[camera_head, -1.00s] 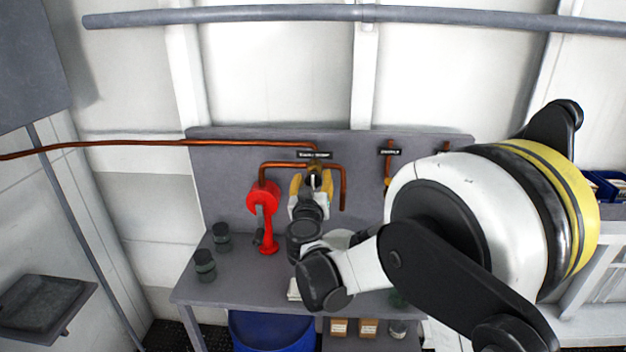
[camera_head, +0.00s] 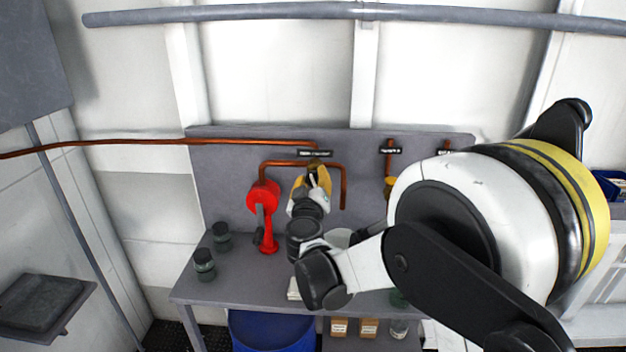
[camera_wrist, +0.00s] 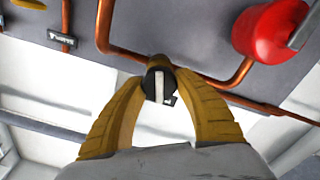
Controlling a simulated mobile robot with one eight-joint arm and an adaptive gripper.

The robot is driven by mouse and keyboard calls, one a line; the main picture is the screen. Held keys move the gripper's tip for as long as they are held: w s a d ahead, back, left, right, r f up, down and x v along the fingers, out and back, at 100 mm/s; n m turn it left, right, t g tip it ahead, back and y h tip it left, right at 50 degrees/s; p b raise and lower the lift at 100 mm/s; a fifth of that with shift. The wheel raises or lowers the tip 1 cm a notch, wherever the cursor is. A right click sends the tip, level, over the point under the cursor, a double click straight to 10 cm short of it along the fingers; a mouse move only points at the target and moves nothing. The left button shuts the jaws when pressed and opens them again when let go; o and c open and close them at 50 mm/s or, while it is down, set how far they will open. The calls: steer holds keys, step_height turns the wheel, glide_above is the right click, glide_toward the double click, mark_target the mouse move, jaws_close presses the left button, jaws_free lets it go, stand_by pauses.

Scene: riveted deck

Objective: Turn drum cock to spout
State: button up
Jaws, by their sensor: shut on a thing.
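The drum cock (camera_wrist: 160,76) is a dark round body with a pale lever, on the copper pipe in the wrist view. My gripper (camera_wrist: 160,90) has its yellow fingers on either side of it, shut on the cock. In the head view my gripper (camera_head: 315,172) is at the pipe junction below a dark label, and its fingers hide most of the cock. The copper pipe (camera_head: 343,190) on the right bends down to an end. The left branch goes down to a red rounded vessel (camera_head: 263,193), also in the wrist view (camera_wrist: 268,32).
A grey bench (camera_head: 230,288) stands below the panel (camera_head: 225,165). Two dark-lidded jars (camera_head: 204,264) are at its left. Another labelled pipe (camera_head: 389,165) is to the right, near my arm. A blue barrel (camera_head: 270,335) is under the bench.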

steer(key=n+b, duration=0.1)
steer(key=n, duration=0.6)
steer(key=shift+a, duration=0.1)
steer(key=n, duration=0.7)
steer(key=shift+f+b, duration=0.15)
steer(key=shift+b, duration=0.2)
steer(key=o, duration=1.2)
steer(key=s, duration=1.2)
steer(key=shift+a, duration=0.2)
